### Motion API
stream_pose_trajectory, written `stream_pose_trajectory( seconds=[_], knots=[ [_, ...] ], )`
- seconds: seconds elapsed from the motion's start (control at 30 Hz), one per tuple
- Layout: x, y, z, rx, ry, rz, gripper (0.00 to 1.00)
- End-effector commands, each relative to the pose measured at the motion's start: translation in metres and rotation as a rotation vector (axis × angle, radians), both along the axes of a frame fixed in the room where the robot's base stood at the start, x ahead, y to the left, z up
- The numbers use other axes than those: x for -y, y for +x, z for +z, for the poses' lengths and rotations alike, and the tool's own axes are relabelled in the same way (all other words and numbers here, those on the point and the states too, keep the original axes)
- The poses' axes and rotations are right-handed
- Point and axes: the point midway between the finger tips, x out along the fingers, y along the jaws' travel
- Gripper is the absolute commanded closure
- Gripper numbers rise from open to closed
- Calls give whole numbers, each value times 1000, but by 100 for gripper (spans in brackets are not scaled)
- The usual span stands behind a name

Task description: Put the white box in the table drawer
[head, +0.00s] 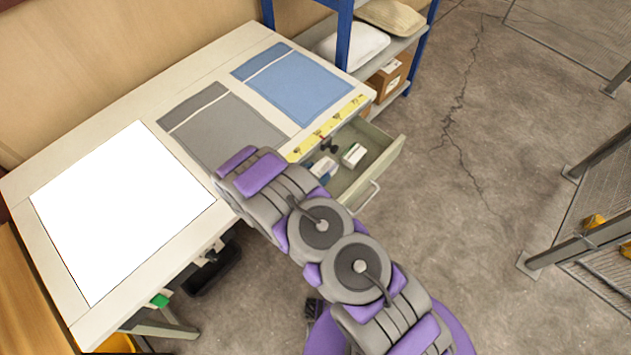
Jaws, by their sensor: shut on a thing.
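The table drawer (384,163) is pulled open at the table's right end, with its handle on the outer front. A small white box (354,153) with a dark green side shows within the drawer's outline. A second small white box-like thing (322,167) with a bluish side shows left of it, close to my arm. I cannot tell whether that one rests in the drawer or is held above it. My arm crosses the middle of the view and covers the drawer's near left part. My gripper is hidden behind my arm links, so its fingers do not show.
The white table (231,60) bears a bright white panel (120,215), a grey pouch (222,130) and a blue pouch (295,85). A small dark tool (328,146) is by the drawer's back. A blue-framed shelf (344,35) stands behind. Floor right of the drawer is clear.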

Motion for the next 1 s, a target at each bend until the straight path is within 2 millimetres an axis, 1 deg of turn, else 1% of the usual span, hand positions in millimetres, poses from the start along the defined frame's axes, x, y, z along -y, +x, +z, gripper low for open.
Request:
stream_pose_trajectory(
  seconds=[0.23, 0.4, 0.47, 0.53, 0.8, 0.83, 0.9, 1.0],
  knots=[
    [0, 0, -15, 0, 1, 0, 64],
    [0, -1, -39, -3, -1, 0, 64],
    [1, -1, -46, -3, -1, -1, 64],
    [0, 0, -49, -1, -1, 0, 64],
    [0, 0, -48, 0, 0, 0, 64],
    [0, 0, -48, -1, 1, 0, 30],
    [0, 0, -48, -1, 1, 0, 23],
    [0, 0, -48, -1, 1, 0, 22]
  ],
)
